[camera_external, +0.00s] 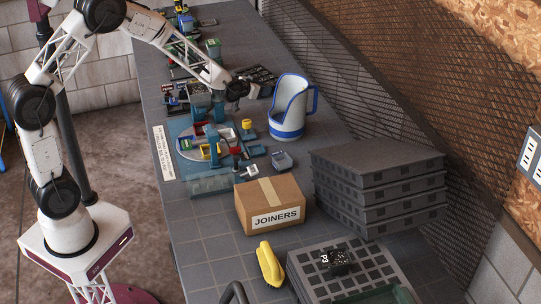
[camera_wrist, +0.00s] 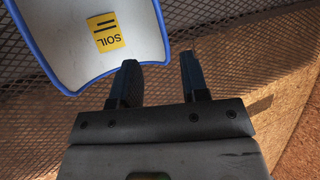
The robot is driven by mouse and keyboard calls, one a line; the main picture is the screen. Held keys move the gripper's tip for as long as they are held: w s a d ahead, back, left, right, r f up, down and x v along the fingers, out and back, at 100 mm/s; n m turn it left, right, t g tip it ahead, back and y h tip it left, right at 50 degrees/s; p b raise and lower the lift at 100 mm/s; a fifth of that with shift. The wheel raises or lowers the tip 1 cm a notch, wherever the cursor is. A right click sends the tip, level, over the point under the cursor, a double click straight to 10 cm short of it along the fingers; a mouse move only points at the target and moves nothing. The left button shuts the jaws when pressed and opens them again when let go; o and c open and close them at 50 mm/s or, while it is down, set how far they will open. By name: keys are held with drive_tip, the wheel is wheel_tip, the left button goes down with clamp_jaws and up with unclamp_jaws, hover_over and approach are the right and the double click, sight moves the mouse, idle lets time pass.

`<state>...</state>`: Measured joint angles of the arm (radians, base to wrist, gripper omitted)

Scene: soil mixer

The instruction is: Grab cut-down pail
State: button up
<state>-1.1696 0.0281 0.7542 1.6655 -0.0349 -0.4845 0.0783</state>
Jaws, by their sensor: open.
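The cut-down pail (camera_external: 289,118) is white with a blue rim and blue base band, with one side cut low and a handle on its right. It stands upright on the grey tiled bench. In the wrist view its white inner wall (camera_wrist: 75,35) fills the upper left, with a yellow SOIL label. My gripper (camera_external: 250,89) is just left of the pail, near the height of its upper part. In the wrist view my gripper (camera_wrist: 158,62) has its two dark fingers apart with nothing held between them. The left finger overlaps the pail's blue edge; contact cannot be told.
A blue mixer-like machine (camera_external: 192,185) with a round tray stands left of the pail. A JOINERS box (camera_external: 270,205), a yellow object (camera_external: 269,264) and stacked grey crates (camera_external: 378,160) are nearer the camera. A mesh screen (camera_external: 400,100) runs along the right.

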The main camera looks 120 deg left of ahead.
drive_tip(key=shift+a, duration=0.1)
idle(0.3)
drive_tip(key=shift+x, duration=1.2)
drive_tip(key=shift+a+f, duration=0.1)
drive_tip(key=shift+a, duration=0.05)
drive_tip(key=shift+x, duration=2.45)
clamp_jaws()
